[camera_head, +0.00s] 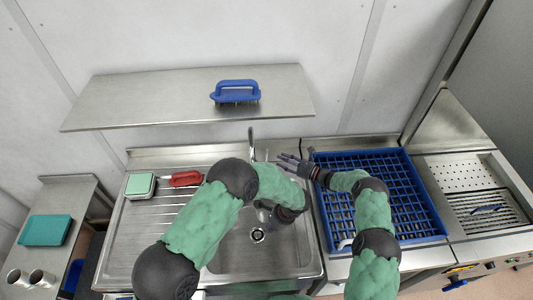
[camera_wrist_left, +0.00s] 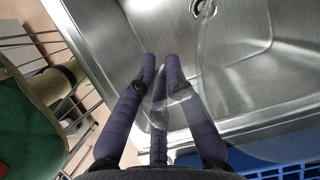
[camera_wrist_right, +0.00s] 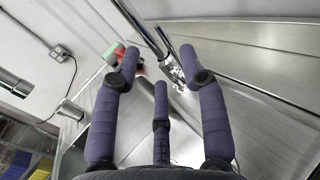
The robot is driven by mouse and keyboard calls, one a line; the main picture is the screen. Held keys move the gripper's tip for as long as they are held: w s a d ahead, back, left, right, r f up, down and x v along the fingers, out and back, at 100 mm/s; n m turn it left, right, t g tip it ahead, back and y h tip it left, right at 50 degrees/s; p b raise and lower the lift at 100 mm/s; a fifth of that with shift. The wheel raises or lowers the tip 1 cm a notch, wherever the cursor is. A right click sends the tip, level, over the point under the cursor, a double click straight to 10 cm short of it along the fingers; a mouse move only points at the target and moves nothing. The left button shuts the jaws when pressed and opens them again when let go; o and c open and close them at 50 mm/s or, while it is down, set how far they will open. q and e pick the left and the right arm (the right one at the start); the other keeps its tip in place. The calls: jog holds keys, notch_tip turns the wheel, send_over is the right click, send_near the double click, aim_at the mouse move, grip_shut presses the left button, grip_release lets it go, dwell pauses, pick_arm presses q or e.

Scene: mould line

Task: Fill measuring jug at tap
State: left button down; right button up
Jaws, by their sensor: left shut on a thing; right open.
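The clear measuring jug (camera_wrist_left: 235,75) shows faintly at the right of the left wrist view, over the sink. My left gripper (camera_wrist_left: 165,85) is shut on it, around what looks like its handle. In the head view the left gripper (camera_head: 272,212) is above the sink basin (camera_head: 285,258), and my arm hides most of the jug. The metal tap (camera_head: 251,145) stands at the back of the sink, its lower part hidden by my arm. My right gripper (camera_head: 295,165) is open and empty, just right of the tap. The tap also shows beyond its fingers in the right wrist view (camera_wrist_right: 168,68).
A blue rack (camera_head: 425,215) stands right of the sink. A shelf (camera_head: 160,95) with a blue-handled brush (camera_head: 236,91) hangs above. A red-handled brush (camera_head: 183,179) and a green-topped pad (camera_head: 140,185) lie at the back of the ribbed drainboard (camera_head: 130,240).

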aim_at(267, 153)
jog(key=x, duration=0.9)
grip_shut()
